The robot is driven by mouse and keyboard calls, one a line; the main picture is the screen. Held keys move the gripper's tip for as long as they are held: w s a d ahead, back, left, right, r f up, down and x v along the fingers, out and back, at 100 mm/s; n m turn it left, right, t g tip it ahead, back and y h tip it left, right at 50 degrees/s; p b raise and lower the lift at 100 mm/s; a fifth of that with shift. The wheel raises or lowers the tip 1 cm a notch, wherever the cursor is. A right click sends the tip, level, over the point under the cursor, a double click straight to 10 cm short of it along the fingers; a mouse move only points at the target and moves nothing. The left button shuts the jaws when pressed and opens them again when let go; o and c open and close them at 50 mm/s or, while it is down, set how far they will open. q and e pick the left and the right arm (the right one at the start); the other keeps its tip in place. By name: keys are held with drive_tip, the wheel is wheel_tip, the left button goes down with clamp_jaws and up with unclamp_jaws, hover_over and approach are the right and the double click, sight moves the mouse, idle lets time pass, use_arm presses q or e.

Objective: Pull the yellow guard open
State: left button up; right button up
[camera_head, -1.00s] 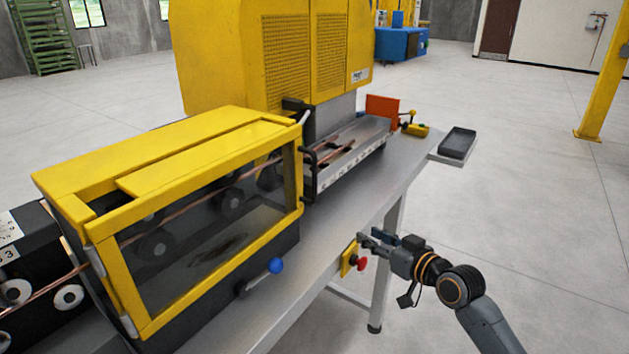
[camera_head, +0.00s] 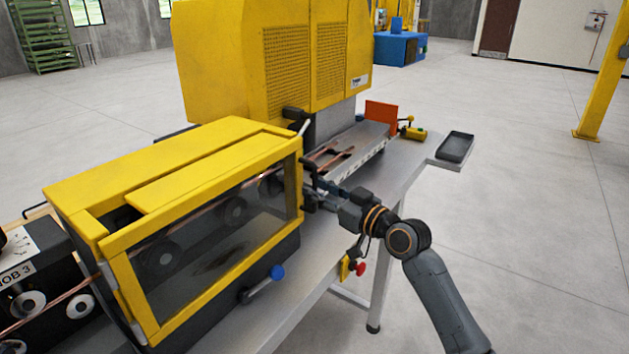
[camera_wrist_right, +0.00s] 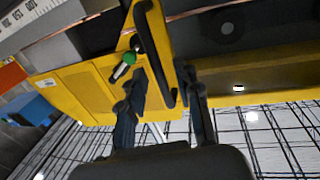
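The yellow guard (camera_head: 205,168) is a box-like cover with a yellow frame and a clear front window. It sits closed over the rollers and a copper tube. A black bar handle is on its right edge, partly hidden by my gripper in the head view; it shows clearly in the right wrist view (camera_wrist_right: 155,50). My right gripper (camera_head: 312,192) is at the guard's right edge. In the right wrist view its two fingers (camera_wrist_right: 165,82) are apart, with the lower end of the handle between them. Whether they touch it cannot be told. My left gripper is out of view.
A blue-knobbed lever (camera_head: 277,272) sticks out below the guard. A red button on a yellow box (camera_head: 358,268) is at the table's front edge. A tall yellow machine (camera_head: 270,65) stands behind. The floor to the right is clear.

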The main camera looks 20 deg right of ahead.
drive_tip(key=shift+x, duration=1)
clamp_jaws()
